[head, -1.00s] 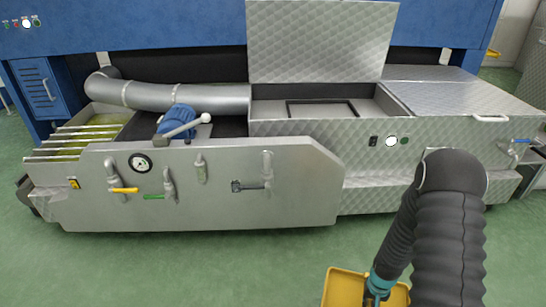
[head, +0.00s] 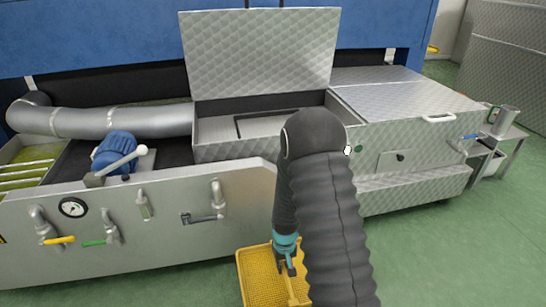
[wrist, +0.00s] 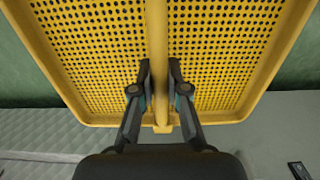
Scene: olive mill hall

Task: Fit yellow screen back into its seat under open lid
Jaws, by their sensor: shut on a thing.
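The yellow screen (head: 258,274) is a perforated tray with a raised rim, low in front of the machine in the head view. My gripper (head: 286,262) is shut on it. In the wrist view the jaws of my gripper (wrist: 160,88) close on the central bar of the yellow screen (wrist: 95,45), with perforated mesh on both sides. The open lid (head: 262,55) stands upright at the back of the machine. My arm hides the right part of the bay and of the screen.
A closed lid with a handle (head: 438,118) lies right of the bay. A blue motor with a lever (head: 118,152) and a large grey pipe (head: 75,118) are on the left. A side table (head: 495,140) stands at right. Green floor (head: 440,260) is free at lower right.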

